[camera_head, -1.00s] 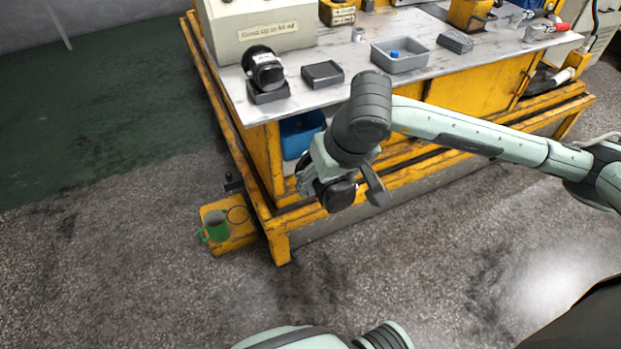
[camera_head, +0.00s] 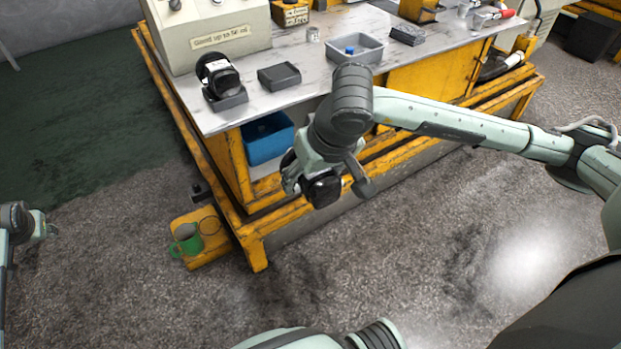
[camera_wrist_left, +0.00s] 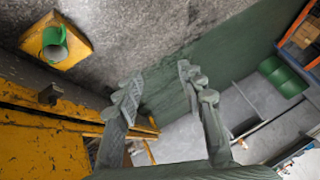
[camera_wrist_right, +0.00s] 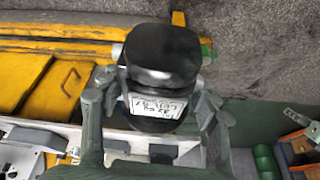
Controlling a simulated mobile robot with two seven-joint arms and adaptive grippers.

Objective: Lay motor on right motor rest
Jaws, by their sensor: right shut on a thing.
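A black motor with a pale label (camera_wrist_right: 160,60) is held between the fingers of my right gripper (camera_wrist_right: 158,95). In the head view the motor (camera_head: 323,189) hangs from my right gripper (camera_head: 318,180), in front of the bench and below its top. An empty dark rest block (camera_head: 279,76) lies on the bench top. To its left, another black motor (camera_head: 217,74) sits on a matching rest (camera_head: 226,98). My left gripper (camera_wrist_left: 158,78) is open and empty in the left wrist view. Part of it shows at the left edge of the head view.
The yellow bench (camera_head: 205,122) has a grey control box (camera_head: 205,35) at its back left. A grey bin (camera_head: 355,55) and a dark block (camera_head: 407,35) stand right of the empty rest. A green mug (camera_head: 187,240) is on a low yellow step (camera_head: 207,256).

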